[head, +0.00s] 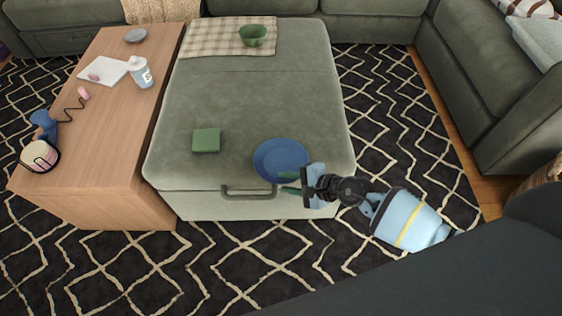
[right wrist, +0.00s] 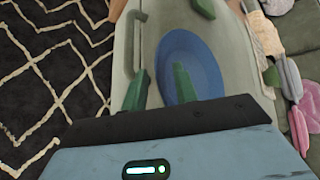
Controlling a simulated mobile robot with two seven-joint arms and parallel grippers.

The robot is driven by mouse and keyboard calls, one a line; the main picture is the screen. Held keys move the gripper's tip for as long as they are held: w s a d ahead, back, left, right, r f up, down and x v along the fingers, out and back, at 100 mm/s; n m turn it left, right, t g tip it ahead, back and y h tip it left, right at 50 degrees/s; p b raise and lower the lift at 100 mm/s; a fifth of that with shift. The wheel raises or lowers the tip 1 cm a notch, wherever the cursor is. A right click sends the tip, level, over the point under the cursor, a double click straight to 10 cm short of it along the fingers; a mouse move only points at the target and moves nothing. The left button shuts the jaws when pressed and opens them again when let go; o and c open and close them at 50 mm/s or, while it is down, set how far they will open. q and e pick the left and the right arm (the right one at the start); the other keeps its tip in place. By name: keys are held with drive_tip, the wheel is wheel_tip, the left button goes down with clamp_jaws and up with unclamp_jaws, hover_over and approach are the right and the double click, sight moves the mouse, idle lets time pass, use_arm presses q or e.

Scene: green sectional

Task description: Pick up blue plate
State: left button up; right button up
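The blue plate (head: 281,158) lies flat near the front right corner of the green-grey ottoman (head: 250,105). It also shows in the right wrist view (right wrist: 204,58). My right gripper (head: 291,183) is at the plate's front right edge, its fingers apart. In the right wrist view my right gripper (right wrist: 160,86) has one green finger overlapping the plate and the other beside its rim. I see nothing held between them, and I cannot tell whether a finger touches the plate. My left gripper is not in view.
A green box (head: 206,140) lies left of the plate. A green bowl (head: 252,36) sits on a checked cloth (head: 212,40) at the back. The ottoman's handle (head: 248,190) is at the front.

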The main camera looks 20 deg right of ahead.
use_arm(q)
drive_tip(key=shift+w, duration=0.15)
use_arm(e)
clamp_jaws()
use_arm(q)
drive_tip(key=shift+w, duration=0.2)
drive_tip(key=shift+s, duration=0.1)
use_arm(e)
drive_tip(key=shift+r, duration=0.1)
